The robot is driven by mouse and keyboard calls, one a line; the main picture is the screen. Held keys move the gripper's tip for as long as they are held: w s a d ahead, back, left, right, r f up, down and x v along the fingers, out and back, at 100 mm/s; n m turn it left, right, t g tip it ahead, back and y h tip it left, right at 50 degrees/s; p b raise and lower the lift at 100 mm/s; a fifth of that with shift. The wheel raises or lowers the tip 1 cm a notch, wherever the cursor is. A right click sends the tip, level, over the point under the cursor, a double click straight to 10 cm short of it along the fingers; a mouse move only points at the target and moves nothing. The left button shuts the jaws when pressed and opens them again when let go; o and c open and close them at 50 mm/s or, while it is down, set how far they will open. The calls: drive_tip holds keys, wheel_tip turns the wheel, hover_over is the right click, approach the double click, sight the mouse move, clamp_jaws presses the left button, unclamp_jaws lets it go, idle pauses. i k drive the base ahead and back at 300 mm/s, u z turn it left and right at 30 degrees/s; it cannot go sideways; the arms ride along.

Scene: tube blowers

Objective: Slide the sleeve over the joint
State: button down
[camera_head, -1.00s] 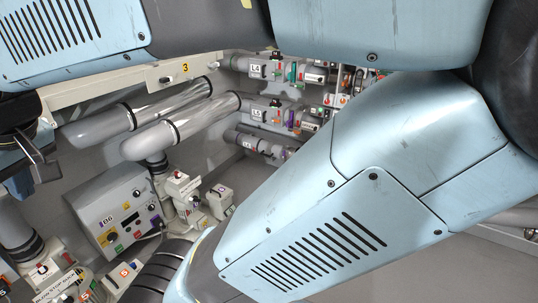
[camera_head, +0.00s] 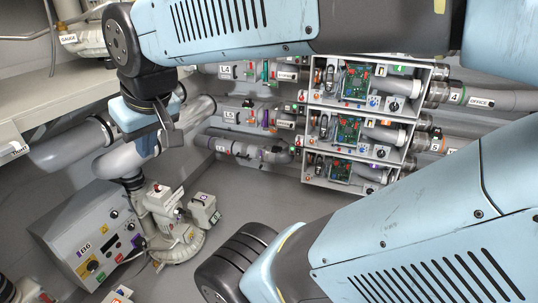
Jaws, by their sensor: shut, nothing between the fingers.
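My gripper (camera_head: 170,132) hangs from the dark wrist at the upper left, with its fingers shut and empty. In the picture it overlaps the two large grey tubes; I cannot tell whether it touches them. The lower tube (camera_head: 117,160) bends down to a floor-standing blower unit (camera_head: 172,222). The upper tube (camera_head: 58,152) runs alongside it, with a dark ring (camera_head: 106,127) around it. The gripper hides part of the tubes' middle. I cannot tell for sure which part is the sleeve or where the joint lies.
A shelf (camera_head: 50,95) is at left. Bare floor (camera_head: 260,200) shows in the middle.

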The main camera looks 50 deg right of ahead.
sight(264, 159)
drive_tip(key=u, duration=0.4)
drive_tip(key=i, duration=0.1)
drive_tip(key=z, duration=1.9)
drive_tip(key=k, duration=0.9)
drive_tip(key=z, duration=0.15)
drive_tip(key=i, duration=0.9)
drive_tip(key=u, duration=0.1)
